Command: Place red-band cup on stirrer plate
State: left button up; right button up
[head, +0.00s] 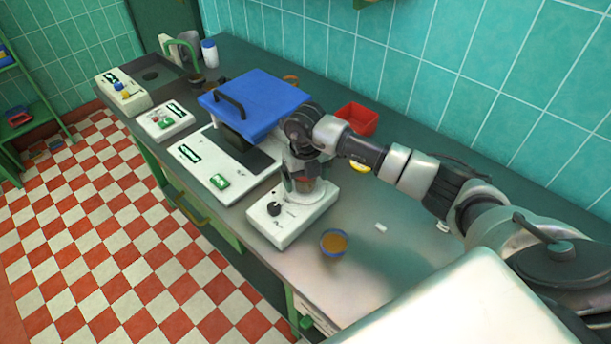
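The stirrer plate (283,228) is a white box with a dark knob on its front, standing near the bench's front edge. My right gripper (304,177) points down over its round top from above. A small cup with a reddish patch (304,186) shows at the fingertips, low over or on the round top. The gripper largely hides this cup, so I cannot tell whether the fingers are closed on it or whether it touches the plate. My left gripper is out of view.
A blue-rimmed cup (334,243) with amber content stands right of the stirrer plate, near a small white piece (381,227). A blue-lidded press (254,101) is behind left. A red bin (358,118) stands by the wall. White instruments (165,121) line the bench's left.

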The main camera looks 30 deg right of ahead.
jog(key=shift+r, duration=0.2)
notch_tip(320, 180, up, 12)
jog(key=b, duration=0.3)
dwell(0.6)
